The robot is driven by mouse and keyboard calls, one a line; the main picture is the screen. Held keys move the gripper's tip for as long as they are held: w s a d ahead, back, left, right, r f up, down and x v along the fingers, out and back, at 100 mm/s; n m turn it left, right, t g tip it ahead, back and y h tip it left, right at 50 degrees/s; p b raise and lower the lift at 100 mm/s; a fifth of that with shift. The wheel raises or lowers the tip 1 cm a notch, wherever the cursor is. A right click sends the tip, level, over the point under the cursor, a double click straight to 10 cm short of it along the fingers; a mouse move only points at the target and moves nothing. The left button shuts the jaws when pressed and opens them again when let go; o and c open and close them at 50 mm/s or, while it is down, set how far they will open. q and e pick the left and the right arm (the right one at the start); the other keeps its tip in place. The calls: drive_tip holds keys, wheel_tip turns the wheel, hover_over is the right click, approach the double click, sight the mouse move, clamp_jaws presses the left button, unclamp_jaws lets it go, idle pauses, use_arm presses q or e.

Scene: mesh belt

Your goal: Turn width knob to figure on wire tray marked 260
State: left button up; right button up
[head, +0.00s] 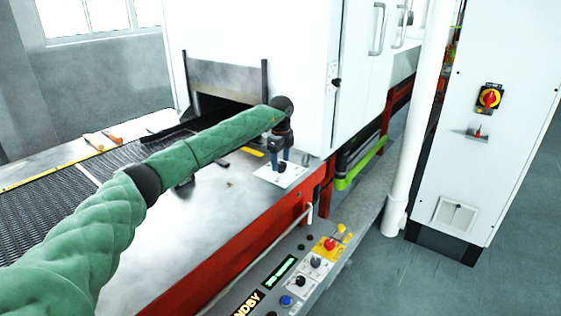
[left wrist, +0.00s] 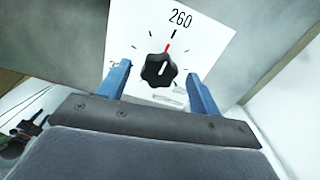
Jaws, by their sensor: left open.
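The black knob (left wrist: 159,70) sits on a white dial plate (left wrist: 205,45) with short tick marks around it. The figure 260 is printed at the plate's top, above a longer black tick. A red line runs from the knob's upper edge towards that tick; a short white mark shows on the knob's face. My left gripper (left wrist: 163,88) is open, its blue fingers on either side of the knob, with gaps showing. In the head view my left gripper (head: 281,158) points down over the plate (head: 292,178) on the steel top. No wire tray marked 260 can be made out.
The mesh belt (head: 45,205) runs into the white oven's opening at left. A control panel (head: 318,262) with buttons and a red emergency stop (head: 329,243) lies in front. A white pole (head: 420,115) and a cabinet (head: 490,130) stand right.

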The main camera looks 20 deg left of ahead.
sight(281, 163)
use_arm(q)
wheel_tip(281, 163, up, 6)
drive_tip(key=shift+b, duration=0.8)
drive_tip(key=shift+r, duration=0.6)
use_arm(e)
drive_tip(key=shift+t+y, duration=0.3)
drive_tip(key=a+f, duration=0.1)
drive_tip(key=w+a+f, duration=0.1)
drive_tip(key=f, duration=0.1)
drive_tip(key=shift+a+f, duration=0.15)
drive_tip(key=shift+a, duration=0.05)
